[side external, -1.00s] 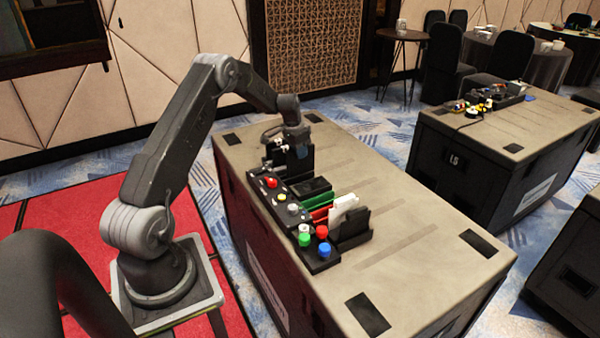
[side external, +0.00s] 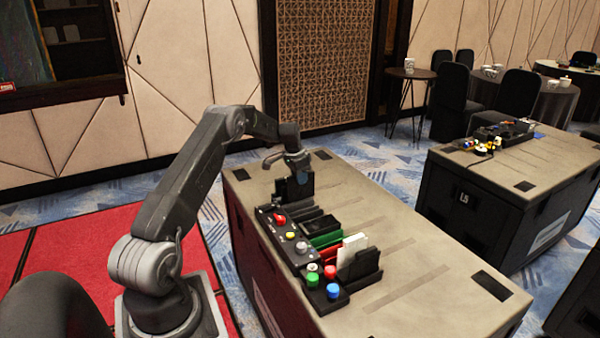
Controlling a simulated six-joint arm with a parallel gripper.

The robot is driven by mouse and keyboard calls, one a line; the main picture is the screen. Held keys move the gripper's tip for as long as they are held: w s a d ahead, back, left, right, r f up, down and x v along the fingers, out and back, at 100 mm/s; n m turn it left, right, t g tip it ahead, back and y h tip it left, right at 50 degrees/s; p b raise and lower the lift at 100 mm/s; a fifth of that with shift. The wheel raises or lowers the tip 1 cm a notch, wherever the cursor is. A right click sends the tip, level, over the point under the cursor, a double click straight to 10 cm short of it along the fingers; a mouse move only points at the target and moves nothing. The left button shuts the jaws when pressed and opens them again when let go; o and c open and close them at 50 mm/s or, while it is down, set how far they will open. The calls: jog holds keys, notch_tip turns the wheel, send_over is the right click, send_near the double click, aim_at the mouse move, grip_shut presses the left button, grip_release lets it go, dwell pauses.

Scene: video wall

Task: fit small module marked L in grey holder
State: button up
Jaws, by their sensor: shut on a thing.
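My gripper (side external: 297,162) is at the far left end of the case top, pointing down over a dark upright block (side external: 284,191). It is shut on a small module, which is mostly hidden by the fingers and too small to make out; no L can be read. I cannot tell whether the module touches the dark block or is inside it. A dark grey slotted holder (side external: 366,266) stands at the near end of the row, with white upright pieces (side external: 350,250) at it. I cannot tell which of these is the grey holder.
A black panel (side external: 291,237) with red and yellow buttons runs along the case's left edge. Green and red slats (side external: 327,239) lie beside it. A green button (side external: 312,280) and a blue button (side external: 333,290) are at the near end. The right side of the case top (side external: 420,245) is clear.

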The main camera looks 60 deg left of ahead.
aim_at(301, 198)
jog(key=shift+f, duration=1.15)
jog(key=shift+f, duration=2.3)
dwell(2.1)
jog(key=o, duration=1)
jog(key=shift+o, duration=0.2)
jog(key=shift+r, duration=4)
